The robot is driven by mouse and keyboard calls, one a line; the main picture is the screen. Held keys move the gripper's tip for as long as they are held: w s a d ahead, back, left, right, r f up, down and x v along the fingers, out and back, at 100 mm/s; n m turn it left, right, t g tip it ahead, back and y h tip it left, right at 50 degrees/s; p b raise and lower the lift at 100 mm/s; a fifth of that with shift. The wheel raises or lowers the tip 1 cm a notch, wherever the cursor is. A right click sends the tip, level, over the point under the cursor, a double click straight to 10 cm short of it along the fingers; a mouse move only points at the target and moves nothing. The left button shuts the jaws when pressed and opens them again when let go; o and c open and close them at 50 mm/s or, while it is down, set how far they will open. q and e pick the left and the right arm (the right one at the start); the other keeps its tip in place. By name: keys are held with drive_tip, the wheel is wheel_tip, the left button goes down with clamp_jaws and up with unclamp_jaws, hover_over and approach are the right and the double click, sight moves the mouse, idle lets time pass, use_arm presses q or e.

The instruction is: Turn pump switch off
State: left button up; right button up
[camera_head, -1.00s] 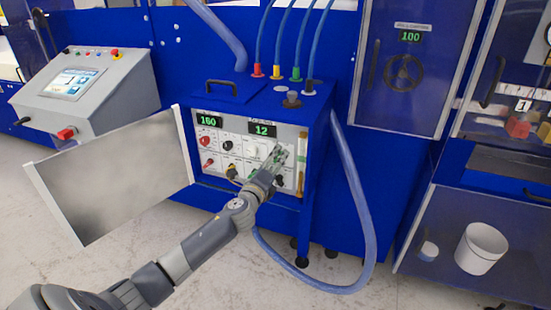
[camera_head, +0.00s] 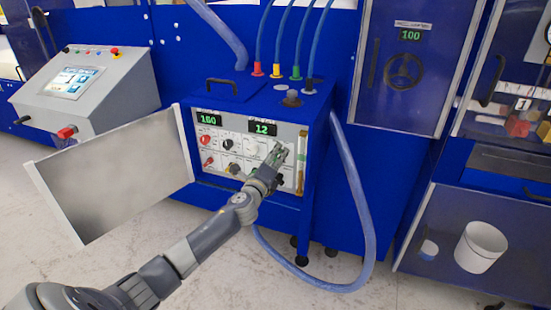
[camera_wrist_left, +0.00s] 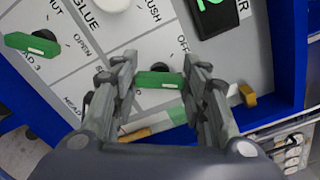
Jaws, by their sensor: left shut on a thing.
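The control panel (camera_head: 212,158) is on the front of the blue pump cabinet (camera_head: 318,135), with several knobs and two green displays. My left gripper (camera_head: 281,152) is at the panel's right side and covers part of it in the head view. In the left wrist view, its two fingers (camera_wrist_left: 158,82) are on either side of a green switch handle (camera_wrist_left: 158,79) and shut on it. An "OFF" label (camera_wrist_left: 182,44) is printed up and right of this handle. The handle's own name is not readable. My right gripper is not in view.
A second green handle (camera_wrist_left: 32,44) is at the upper left of the wrist view. The open cabinet door (camera_head: 110,175) stands left of the panel. A blue hose (camera_head: 362,215) loops down on the right. A grey console (camera_head: 85,90) stands at the left.

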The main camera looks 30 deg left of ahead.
use_arm(q)
drive_tip(key=shift+n, duration=0.3)
drive_tip(key=n+b, duration=0.1)
drive_tip(key=n, duration=0.4)
drive_tip(key=shift+f+n, duration=0.1)
drive_tip(key=shift+n, duration=0.2)
drive_tip(key=n, duration=0.5)
drive_tip(key=shift+f+n, duration=0.1)
drive_tip(key=shift+n, duration=0.2)
drive_tip(key=o, duration=1.1)
drive_tip(key=v, duration=1.2)
